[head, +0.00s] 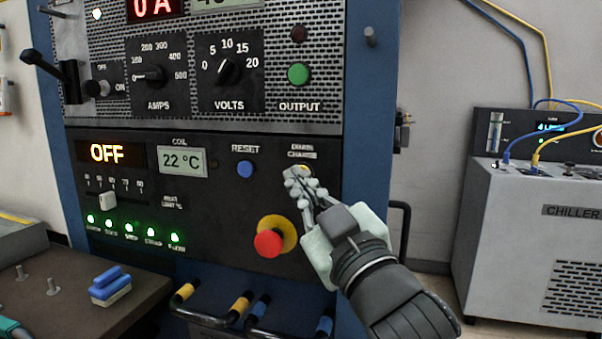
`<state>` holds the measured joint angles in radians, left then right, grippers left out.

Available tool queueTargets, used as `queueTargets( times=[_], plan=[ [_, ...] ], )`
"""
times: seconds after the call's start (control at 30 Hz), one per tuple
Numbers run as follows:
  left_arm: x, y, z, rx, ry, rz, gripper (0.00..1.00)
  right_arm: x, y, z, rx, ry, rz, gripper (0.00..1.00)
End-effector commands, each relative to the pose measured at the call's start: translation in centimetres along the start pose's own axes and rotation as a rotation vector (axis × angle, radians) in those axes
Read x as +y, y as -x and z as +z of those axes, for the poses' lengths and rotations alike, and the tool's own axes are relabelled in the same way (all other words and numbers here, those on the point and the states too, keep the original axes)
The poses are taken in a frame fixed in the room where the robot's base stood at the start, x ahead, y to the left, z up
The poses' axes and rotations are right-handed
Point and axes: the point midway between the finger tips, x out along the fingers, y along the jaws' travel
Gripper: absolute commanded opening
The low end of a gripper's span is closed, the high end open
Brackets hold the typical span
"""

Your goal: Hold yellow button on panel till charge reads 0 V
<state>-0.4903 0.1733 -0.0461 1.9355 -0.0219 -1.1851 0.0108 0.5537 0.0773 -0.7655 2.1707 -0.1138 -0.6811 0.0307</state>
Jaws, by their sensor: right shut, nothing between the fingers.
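The dark panel (215,215) fills the left and middle of the head view. The yellow button (306,169) sits under the label "DRAIN CHARGE" and is mostly hidden behind my fingertips. My right gripper (293,176) is shut and empty, its tips at the button. I cannot tell whether they touch it or press it in. The display at the top (154,8) reads "0 A" in red. The grey display (226,2) beside it is cut off by the top edge, so its value cannot be read. My left gripper is not in view.
A red knob on a yellow ring (270,241) sits just below and left of my right gripper. A blue reset button (245,169) is to the left. Yellow and blue banded handles (245,310) stick out below. A chiller (540,240) stands at right.

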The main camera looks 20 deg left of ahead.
Motion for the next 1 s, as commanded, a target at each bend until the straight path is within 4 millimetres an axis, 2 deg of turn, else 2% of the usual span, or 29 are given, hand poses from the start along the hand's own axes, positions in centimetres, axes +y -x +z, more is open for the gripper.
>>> queueTargets(
  times=[1.0],
  plan=[
    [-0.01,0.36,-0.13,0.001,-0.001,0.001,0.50,0.42,-0.57,0.43,-0.001,0.001,0.000,0.00]
  ],
)
